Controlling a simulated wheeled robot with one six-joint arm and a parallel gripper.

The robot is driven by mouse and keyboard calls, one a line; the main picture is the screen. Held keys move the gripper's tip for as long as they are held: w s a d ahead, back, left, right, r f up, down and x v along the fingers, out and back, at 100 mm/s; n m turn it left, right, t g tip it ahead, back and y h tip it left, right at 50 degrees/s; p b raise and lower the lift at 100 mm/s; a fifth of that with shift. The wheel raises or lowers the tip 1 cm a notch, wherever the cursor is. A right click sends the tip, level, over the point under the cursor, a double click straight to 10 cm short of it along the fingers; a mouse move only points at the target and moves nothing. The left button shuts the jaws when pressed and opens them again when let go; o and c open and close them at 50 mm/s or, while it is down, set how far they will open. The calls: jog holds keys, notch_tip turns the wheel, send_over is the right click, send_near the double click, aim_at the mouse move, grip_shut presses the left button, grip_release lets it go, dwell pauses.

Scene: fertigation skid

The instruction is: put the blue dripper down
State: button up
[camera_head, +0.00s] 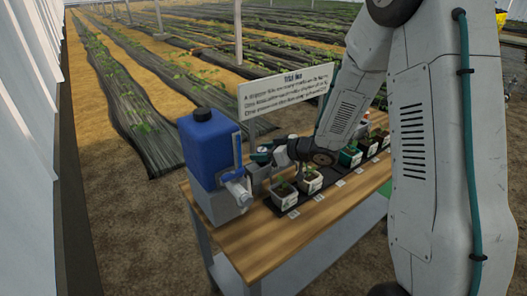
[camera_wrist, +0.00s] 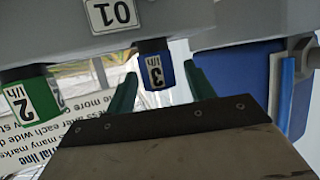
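The blue dripper (camera_wrist: 156,72), marked 3 l/h, shows in the wrist view against the underside of a grey block (camera_wrist: 215,20) with a 01 label. A dark collar joins the two. My gripper (camera_wrist: 160,75) has one green finger on each side of the blue dripper. A narrow gap shows beside each finger, so the gripper looks open and not closed on it. A green dripper (camera_wrist: 28,103), marked 2 l/h, sits to the left at the same block. In the head view my gripper (camera_head: 262,156) is beside the blue tank; the blue dripper cannot be made out there.
The blue tank (camera_head: 208,148) stands at the wooden bench's (camera_head: 262,243) left end. Potted seedlings (camera_head: 309,181) stand in a row along the bench. A white sign (camera_head: 289,92) rises behind it. The bench's front strip is clear.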

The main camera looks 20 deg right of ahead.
jog(key=shift+d+r, duration=0.1)
jog(key=shift+r, duration=0.1)
jog(key=s+d+r+m+h, duration=0.6)
jog(key=s+d+r+h, duration=0.5)
jog(key=s+d+r, duration=0.25)
jog(key=s+a+r+m+g+y, duration=0.1)
jog(key=s+a+g, duration=0.3)
jog(key=s, duration=0.8)
jog(key=s+a+r+m+g+y, duration=0.1)
jog(key=s+a+g, duration=0.4)
jog(key=s, duration=0.7)
jog(key=shift+s+a+r, duration=0.3)
jog(key=shift+a, duration=0.5)
jog(key=shift+d, duration=0.1)
